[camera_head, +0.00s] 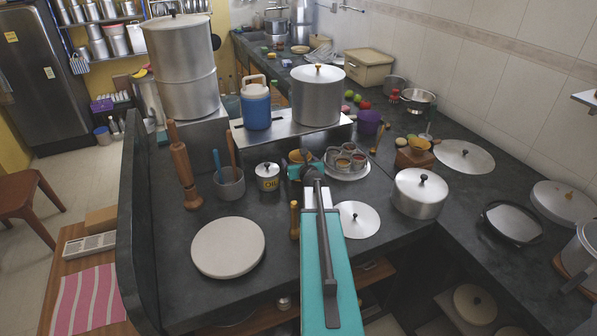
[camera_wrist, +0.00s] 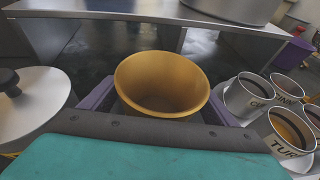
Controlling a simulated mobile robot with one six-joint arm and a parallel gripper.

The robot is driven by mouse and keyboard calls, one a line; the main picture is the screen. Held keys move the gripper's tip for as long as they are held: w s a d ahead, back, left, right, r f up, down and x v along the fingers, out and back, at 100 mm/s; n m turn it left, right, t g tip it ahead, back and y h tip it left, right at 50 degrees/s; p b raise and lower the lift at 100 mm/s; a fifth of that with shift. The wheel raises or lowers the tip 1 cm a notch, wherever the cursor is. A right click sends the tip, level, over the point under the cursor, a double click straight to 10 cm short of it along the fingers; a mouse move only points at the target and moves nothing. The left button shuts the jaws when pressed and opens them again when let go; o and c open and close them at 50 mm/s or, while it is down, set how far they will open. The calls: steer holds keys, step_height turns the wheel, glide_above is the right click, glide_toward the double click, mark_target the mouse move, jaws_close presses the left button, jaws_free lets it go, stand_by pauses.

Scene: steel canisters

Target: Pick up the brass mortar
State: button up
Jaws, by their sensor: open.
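The brass mortar (camera_wrist: 162,88) is a golden, open-topped cup in the middle of the wrist view. It looks empty. In the head view only part of the mortar (camera_head: 296,156) shows, just beyond my gripper (camera_head: 304,168), on the dark counter. In the wrist view my gripper (camera_wrist: 162,104) is open, with one purple finger at the mortar's left and one at its right. The mortar sits between the fingers. The palm hides its lower near side, so I cannot tell whether the fingers touch it.
A steel tray (camera_head: 349,174) of spice cups stands close to the right. An oil pot (camera_head: 267,177) with a lid (camera_wrist: 30,100) is close to the left. A raised steel stand (camera_head: 290,131) with a blue jug and large pot is behind. A round board (camera_head: 228,247) lies nearer.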

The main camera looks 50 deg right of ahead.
stand_by(0.5)
steer(key=shift+r, duration=0.1)
steer(key=c, duration=1.6)
steer(key=shift+w+r, duration=0.1)
steer(key=shift+r, duration=0.05)
